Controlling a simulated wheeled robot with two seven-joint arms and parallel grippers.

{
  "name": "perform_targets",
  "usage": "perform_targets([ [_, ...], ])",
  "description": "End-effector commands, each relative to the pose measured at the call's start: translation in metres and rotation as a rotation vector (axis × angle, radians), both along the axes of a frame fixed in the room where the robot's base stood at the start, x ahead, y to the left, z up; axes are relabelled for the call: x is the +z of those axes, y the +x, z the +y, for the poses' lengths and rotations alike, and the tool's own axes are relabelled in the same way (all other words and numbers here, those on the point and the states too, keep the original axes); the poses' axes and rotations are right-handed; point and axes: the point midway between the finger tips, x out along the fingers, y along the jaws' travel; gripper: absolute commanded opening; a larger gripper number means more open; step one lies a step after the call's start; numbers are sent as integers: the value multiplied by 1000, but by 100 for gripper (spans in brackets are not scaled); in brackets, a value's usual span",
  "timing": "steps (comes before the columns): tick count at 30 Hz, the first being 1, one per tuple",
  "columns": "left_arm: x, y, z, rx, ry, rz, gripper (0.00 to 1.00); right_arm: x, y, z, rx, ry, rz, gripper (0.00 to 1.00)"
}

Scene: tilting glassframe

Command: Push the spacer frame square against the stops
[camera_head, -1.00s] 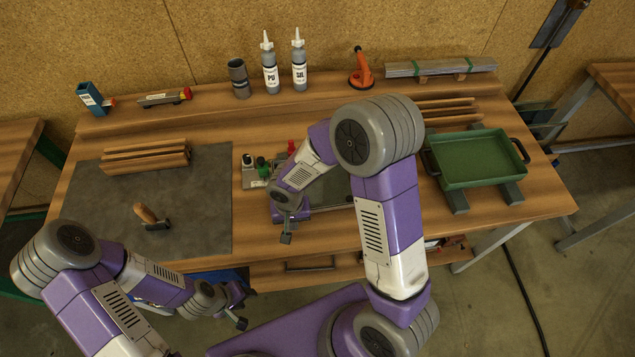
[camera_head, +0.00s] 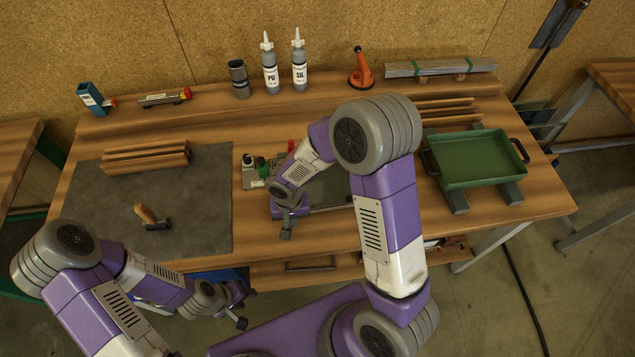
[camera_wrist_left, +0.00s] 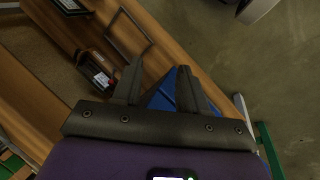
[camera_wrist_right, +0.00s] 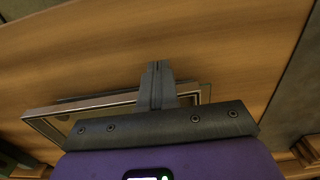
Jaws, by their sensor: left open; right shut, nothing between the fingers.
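A thin silvery rectangular frame (camera_wrist_right: 75,108), apparently the spacer frame, lies low over the wooden bench in the right wrist view. My right gripper (camera_wrist_right: 157,85) is shut and empty, its fingers overlapping the frame's long bar in that view; contact is unclear. In the head view, my right arm hides much of the frame, whose near edge shows beside a dark panel (camera_head: 328,188). I cannot pick out the stops for certain. My left gripper (camera_wrist_left: 160,85) is open and empty, in front of the bench's near edge, away from the frame.
Small black and green bottles (camera_head: 262,167) stand left of the panel. A grey mat (camera_head: 200,215) holds wooden strips (camera_head: 146,157) and a wooden-handled tool (camera_head: 152,217). A green tray (camera_head: 482,160) stands right. Bottles and a cup (camera_head: 239,78) stand at the back.

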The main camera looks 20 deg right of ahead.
Motion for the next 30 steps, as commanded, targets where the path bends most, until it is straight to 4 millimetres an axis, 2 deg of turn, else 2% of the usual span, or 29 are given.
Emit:
perform_targets([
  [30,2,0,0,0,0,0,43,0,10,-3,-1,1,0,0],
])
